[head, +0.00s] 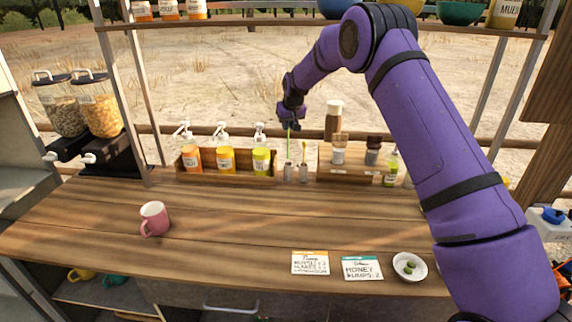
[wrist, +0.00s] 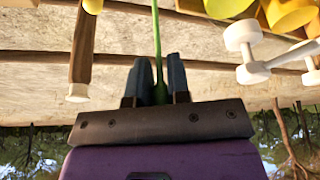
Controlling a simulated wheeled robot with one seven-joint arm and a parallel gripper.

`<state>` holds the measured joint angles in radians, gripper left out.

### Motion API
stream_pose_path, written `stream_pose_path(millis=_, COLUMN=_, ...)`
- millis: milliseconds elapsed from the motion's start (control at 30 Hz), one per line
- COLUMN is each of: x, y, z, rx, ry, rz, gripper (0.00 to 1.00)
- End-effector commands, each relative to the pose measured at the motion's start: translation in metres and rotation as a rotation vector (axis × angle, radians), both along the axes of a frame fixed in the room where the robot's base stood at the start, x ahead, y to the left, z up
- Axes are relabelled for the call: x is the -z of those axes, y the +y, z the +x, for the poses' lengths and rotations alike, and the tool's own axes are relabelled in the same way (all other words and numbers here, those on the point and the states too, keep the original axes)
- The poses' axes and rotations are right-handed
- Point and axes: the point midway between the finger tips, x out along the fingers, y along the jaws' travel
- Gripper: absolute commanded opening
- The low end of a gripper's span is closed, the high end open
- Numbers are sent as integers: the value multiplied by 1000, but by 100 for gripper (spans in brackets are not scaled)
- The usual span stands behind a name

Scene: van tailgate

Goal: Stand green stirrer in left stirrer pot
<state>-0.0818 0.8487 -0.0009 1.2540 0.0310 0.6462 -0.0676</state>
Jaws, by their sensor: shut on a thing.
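My gripper (head: 291,112) is shut on the green stirrer (head: 289,143) near its upper end, above the back of the wooden counter. The stirrer hangs close to upright and also shows between my fingers in the wrist view (wrist: 157,40). Its lower part lines up with the left stirrer pot (head: 288,173), a small grey cup; I cannot tell whether the tip is inside it or just above or behind its rim. The right stirrer pot (head: 303,174) stands beside it with a yellow stirrer (head: 304,152) in it.
A wooden box of pump bottles (head: 226,160) stands left of the pots. A wooden rack with jars (head: 338,150) and a tall brown bottle (head: 333,118) stand right. A pink mug (head: 154,218), cards (head: 310,263) and a white dish (head: 409,267) sit nearer. The middle counter is clear.

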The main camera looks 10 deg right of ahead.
Motion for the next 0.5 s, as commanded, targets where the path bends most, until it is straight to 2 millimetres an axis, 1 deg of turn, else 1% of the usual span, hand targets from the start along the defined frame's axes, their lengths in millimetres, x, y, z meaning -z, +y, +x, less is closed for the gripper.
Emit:
stream_pose_path(millis=300, x=51, y=0, z=-1, rx=0, ry=3, rz=0, gripper=0)
stream_pose_path(millis=500, x=67, y=0, z=0, rx=0, ry=2, rz=0, gripper=0)
